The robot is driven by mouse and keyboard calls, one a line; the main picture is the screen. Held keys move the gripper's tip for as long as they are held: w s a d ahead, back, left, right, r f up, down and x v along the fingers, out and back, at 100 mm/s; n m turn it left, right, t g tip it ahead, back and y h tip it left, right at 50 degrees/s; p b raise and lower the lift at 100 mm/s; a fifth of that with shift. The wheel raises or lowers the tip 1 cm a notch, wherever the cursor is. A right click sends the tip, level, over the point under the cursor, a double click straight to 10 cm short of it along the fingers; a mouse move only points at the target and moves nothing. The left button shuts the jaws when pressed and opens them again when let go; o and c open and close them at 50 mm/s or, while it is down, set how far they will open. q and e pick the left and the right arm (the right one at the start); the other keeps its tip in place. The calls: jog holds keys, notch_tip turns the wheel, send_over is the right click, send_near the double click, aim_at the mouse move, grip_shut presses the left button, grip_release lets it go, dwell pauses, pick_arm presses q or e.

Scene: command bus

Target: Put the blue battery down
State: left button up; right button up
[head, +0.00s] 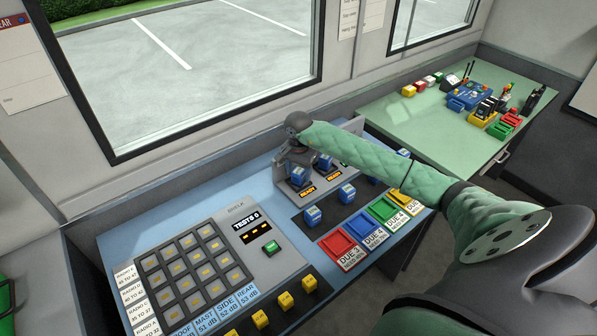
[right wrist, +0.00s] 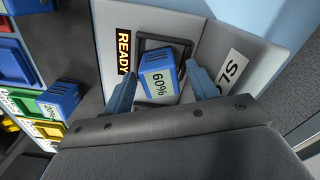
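My right gripper (head: 298,152) is over the left-hand slot of a grey charger at the back of the blue desk. In the right wrist view, a blue battery (right wrist: 163,82) marked 60% is between the two fingertips (right wrist: 163,72), lined up over a black-framed slot (right wrist: 150,44). Slim gaps show beside its near end, and finger contact is unclear. How deep it sits in the slot is also unclear. In the head view this blue battery (head: 299,176) shows just below the gripper. A lit READY sign (right wrist: 123,50) is beside the slot. My left gripper is out of view.
A second blue battery (head: 325,163) is close to the right. More blue batteries (head: 312,215) stand on the dark strip in front. Red (head: 340,246), blue, green and yellow trays lie nearer. A keypad panel (head: 195,260) fills the desk's left. A green table (head: 440,120) is behind right.

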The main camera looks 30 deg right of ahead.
aim_at(299, 171)
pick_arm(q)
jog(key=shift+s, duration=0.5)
pick_arm(e)
jog(key=shift+r, duration=0.2)
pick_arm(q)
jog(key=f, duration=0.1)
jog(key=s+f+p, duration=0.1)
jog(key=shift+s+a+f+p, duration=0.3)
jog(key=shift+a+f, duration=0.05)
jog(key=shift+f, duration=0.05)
pick_arm(e)
notch_tip(299, 171, up, 12)
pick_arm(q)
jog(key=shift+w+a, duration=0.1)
pick_arm(e)
jog(key=shift+f, duration=0.1)
